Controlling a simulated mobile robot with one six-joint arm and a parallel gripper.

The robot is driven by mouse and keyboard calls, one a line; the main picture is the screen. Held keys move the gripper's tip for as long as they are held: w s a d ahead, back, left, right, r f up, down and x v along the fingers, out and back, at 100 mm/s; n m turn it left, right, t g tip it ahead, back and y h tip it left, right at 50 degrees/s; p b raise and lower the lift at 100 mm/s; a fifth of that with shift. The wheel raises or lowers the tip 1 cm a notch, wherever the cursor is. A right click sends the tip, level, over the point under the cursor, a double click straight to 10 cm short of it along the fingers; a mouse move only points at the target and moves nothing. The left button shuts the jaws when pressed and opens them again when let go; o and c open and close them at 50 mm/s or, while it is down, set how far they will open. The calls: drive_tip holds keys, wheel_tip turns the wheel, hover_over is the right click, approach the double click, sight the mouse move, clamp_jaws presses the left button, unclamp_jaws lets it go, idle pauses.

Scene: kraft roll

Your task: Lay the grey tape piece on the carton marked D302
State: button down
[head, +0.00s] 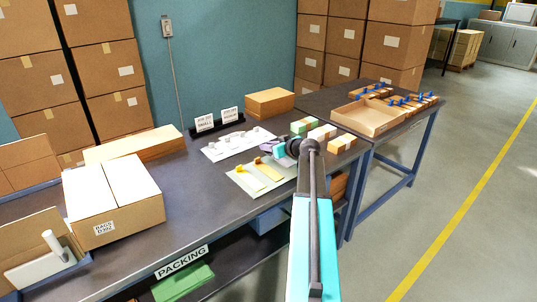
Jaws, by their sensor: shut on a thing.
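The carton marked D302 (112,205) stands on the left part of the packing bench, with its label on the front face. Its top shows two pale panels with a seam between them. My gripper (277,150) is over the right part of the bench, beyond the yellow strips and well to the right of the carton. It is shut on a small greyish piece, which I take for the grey tape piece (266,147). The piece is small and partly hidden by the gripper, so its exact shape is unclear.
A pale green sheet (243,181) with yellow strips and a white sheet (216,152) with small pale pieces lie between gripper and carton. A flat brown carton (134,143) lies behind the D302 carton. A wooden tray (366,122) is at right.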

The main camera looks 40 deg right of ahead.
sight(269, 153)
drive_tip(key=shift+f, duration=1.75)
drive_tip(key=shift+f, duration=0.15)
drive_tip(key=c, duration=1.6)
unclamp_jaws()
drive_tip(key=shift+o, duration=0.2)
drive_tip(key=shift+b+v, duration=0.4)
drive_tip(key=shift+v, duration=5.7)
